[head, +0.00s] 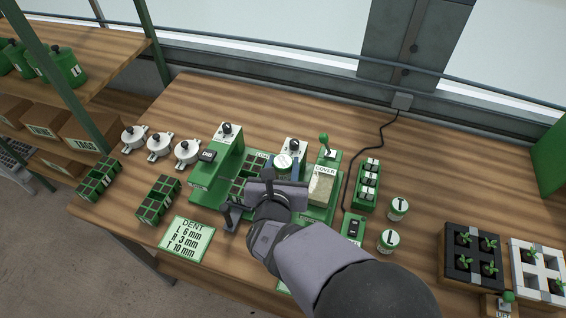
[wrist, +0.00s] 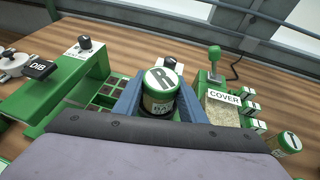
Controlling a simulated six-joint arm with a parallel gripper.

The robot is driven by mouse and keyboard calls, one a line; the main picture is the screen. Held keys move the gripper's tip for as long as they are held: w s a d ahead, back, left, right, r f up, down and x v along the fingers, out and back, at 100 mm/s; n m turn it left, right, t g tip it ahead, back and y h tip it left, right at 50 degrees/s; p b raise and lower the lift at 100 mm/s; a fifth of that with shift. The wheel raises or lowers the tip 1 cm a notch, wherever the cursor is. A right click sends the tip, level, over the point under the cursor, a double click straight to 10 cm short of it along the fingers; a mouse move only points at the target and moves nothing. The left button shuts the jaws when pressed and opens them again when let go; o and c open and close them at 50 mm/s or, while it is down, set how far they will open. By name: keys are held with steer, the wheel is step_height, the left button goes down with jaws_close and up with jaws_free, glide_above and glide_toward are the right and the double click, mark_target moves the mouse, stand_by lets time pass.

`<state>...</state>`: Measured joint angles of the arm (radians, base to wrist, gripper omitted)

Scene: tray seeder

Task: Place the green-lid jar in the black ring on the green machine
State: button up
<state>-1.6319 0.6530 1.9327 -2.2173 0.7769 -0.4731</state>
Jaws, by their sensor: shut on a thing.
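The COVER hopper (head: 322,187) and a green-knobbed lever (head: 324,140) stand close right of the jar. A white dial unit (head: 293,147) is just behind. Two similar jars (head: 399,208) (head: 388,241) stand right of the machine. A DENT card (head: 187,240) lies in front.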

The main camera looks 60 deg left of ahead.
steer(key=shift+f+b, duration=0.15)
steer(key=shift+b, duration=0.15)
steer(key=o, duration=1.1)
steer(key=shift+r+p, duration=0.25)
steer(key=shift+p, duration=0.1)
steer(key=shift+s+d+b, duration=0.3)
steer(key=b+v, duration=0.3)
steer(key=v, duration=0.8)
steer(key=shift+d+r, duration=0.1)
steer(key=shift+d, duration=0.05)
steer(key=shift+w, duration=0.1)
